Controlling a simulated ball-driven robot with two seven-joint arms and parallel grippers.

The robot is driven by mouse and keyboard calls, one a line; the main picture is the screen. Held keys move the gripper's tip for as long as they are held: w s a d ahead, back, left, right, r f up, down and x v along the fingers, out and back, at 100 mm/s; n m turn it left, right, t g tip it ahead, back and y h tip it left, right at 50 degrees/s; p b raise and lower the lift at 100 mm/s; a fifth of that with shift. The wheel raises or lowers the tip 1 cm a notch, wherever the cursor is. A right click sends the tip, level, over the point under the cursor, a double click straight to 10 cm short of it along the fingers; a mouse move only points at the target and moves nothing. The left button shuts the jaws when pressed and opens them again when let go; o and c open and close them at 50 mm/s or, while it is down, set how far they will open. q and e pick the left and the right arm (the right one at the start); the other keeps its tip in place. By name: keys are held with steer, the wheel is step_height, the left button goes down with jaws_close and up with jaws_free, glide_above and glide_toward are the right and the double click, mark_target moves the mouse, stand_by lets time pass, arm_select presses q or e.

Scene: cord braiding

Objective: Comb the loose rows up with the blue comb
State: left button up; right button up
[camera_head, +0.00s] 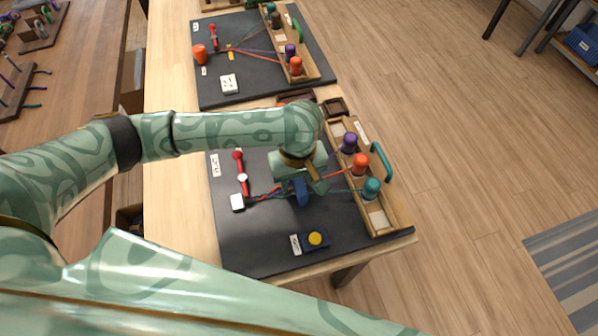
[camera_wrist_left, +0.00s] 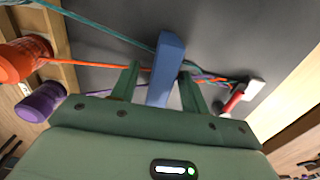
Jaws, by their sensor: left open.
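The blue comb (camera_head: 301,193) is upright among the cords on the near dark mat (camera_head: 235,255). My left gripper (camera_head: 303,178) is directly over it, pointing down. In the left wrist view the comb (camera_wrist_left: 167,68) lies between the two spread fingers of my left gripper (camera_wrist_left: 160,88), with gaps visible beside it. The braid (camera_head: 262,196) of mixed colours runs left from the comb to a small white block (camera_head: 237,202). Loose orange and teal cords fan right to the orange bobbin (camera_head: 360,164) and teal bobbin (camera_head: 371,188). The comb's teeth are hidden. My right gripper is out of view.
A yellow button (camera_head: 315,239) sits at the front. A second braiding mat (camera_head: 215,90) lies beyond.

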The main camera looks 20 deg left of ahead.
arm_select(q)
steer(key=shift+f, duration=0.1)
jaws_close()
steer(key=shift+a, duration=0.1)
stand_by(0.3)
steer(key=shift+s+a+p, duration=0.2)
steer(key=shift+s+p, duration=0.05)
steer(key=shift+p, duration=0.25)
steer(key=shift+s+a+p, duration=0.65)
steer(key=shift+a+p, duration=0.35)
steer(key=shift+p, duration=0.05)
